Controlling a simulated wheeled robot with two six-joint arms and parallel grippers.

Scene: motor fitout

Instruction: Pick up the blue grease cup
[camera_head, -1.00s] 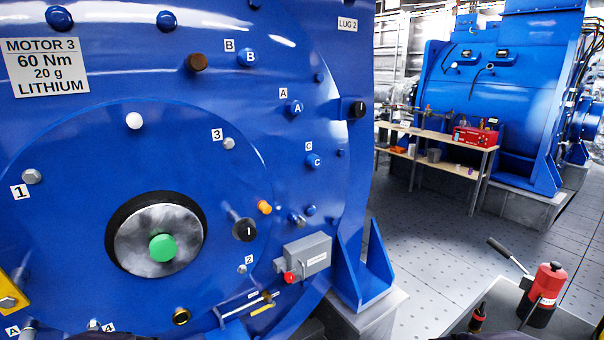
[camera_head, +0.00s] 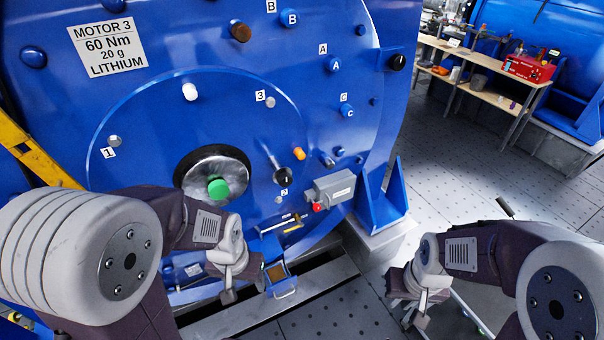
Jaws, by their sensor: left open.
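I cannot pick out a blue grease cup with certainty. Blue caps labelled B (camera_head: 289,18), A (camera_head: 333,64) and C (camera_head: 347,111) sit on the face of the big blue motor (camera_head: 230,110). My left gripper (camera_head: 232,286) is low in front of the motor, open, with nothing seen in it. My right gripper (camera_head: 411,307) is at lower right, over the floor and apart from the motor; its jaw gap is not clear.
A wooden two-level bench (camera_head: 493,97) at upper right holds a red box (camera_head: 528,68) and small items. A grey box with a red knob (camera_head: 333,187) juts from the motor. A small blue tray (camera_head: 280,281) is beside my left gripper.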

